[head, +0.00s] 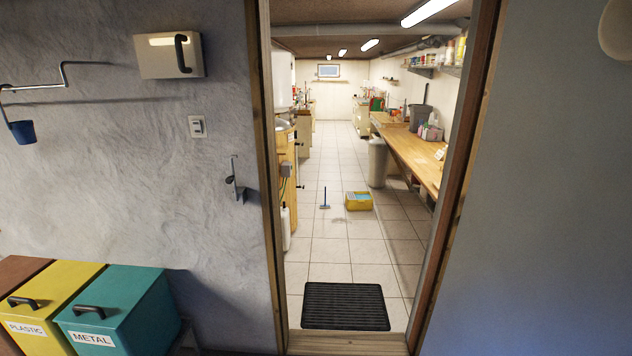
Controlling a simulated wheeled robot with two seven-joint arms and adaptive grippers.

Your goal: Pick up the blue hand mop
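A small mop-like tool (324,206) stands upright on the tiled floor beyond the doorway, with a thin dark handle and a flat bluish head. It looks like the blue hand mop, but it is too small to be sure. It is left of a yellow box (358,208) and apart from it. Neither of my grippers shows in the head view.
An open doorway with a wooden frame and a raised sill (346,342) leads into the long room. A black mat (345,306) lies just inside. A workbench (415,160) lines the right; a grey bin (377,163) stands near it. Coloured recycling bins (128,312) stand at lower left.

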